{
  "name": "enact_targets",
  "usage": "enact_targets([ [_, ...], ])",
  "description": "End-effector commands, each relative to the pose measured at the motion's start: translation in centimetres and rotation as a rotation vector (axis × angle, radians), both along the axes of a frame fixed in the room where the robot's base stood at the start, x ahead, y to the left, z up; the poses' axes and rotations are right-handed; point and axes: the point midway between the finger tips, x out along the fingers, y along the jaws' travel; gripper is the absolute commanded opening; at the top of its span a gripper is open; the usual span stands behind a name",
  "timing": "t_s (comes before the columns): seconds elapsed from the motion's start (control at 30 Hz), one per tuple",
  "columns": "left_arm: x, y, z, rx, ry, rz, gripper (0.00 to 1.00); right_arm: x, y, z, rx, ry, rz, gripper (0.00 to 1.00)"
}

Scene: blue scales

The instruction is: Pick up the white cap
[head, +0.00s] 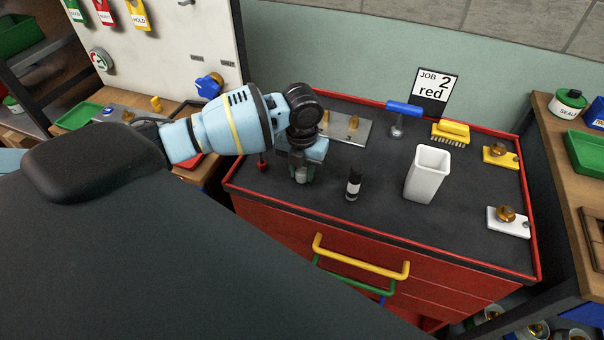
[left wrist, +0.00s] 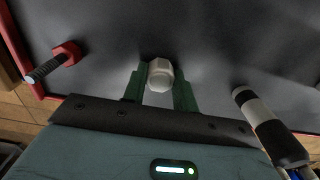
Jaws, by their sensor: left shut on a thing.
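The white cap (left wrist: 160,76) is a small hexagonal piece between the green fingers of my left gripper (left wrist: 160,90) in the left wrist view. My left gripper is shut on it, with a finger against each side. In the head view the left gripper (head: 302,172) points down over the left part of the dark mat, and the cap (head: 301,180) shows pale at its fingertips. I cannot tell whether the cap touches the mat. My right gripper is not in view.
A white square container (head: 427,175), yellow brush (head: 451,132) and blue-handled tool (head: 402,116) stand farther right. The front middle of the mat (head: 385,218) is clear.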

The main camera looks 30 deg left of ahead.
Motion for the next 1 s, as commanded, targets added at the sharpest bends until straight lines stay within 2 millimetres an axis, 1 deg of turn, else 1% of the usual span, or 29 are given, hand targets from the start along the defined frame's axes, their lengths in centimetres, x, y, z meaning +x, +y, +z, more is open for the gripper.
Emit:
enact_targets([
  [0.17, 0.0, 0.0, 0.1, 0.000, -0.001, 0.000, 0.07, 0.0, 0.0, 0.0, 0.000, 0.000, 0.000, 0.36],
  [0.33, 0.0, 0.0, 0.7, -0.001, -0.001, 0.000, 0.07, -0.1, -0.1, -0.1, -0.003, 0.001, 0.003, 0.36],
  [0.47, 0.1, 0.0, 2.0, 0.000, -0.002, 0.000, 0.07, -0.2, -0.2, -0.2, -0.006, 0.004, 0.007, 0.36],
  [0.57, 0.1, 0.0, 3.5, -0.001, -0.002, -0.001, 0.07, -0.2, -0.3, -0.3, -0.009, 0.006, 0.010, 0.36],
  [0.67, -1.5, 0.7, 3.7, 0.002, 0.000, 0.000, 0.07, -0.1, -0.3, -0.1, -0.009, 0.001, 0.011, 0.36],
  [0.77, -3.6, 1.4, 3.9, 0.003, 0.001, 0.000, 0.07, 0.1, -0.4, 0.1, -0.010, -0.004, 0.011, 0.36],
  [1.0, -9.4, 3.3, 4.4, 0.004, 0.002, 0.000, 0.07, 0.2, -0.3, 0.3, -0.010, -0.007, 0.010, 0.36],
])
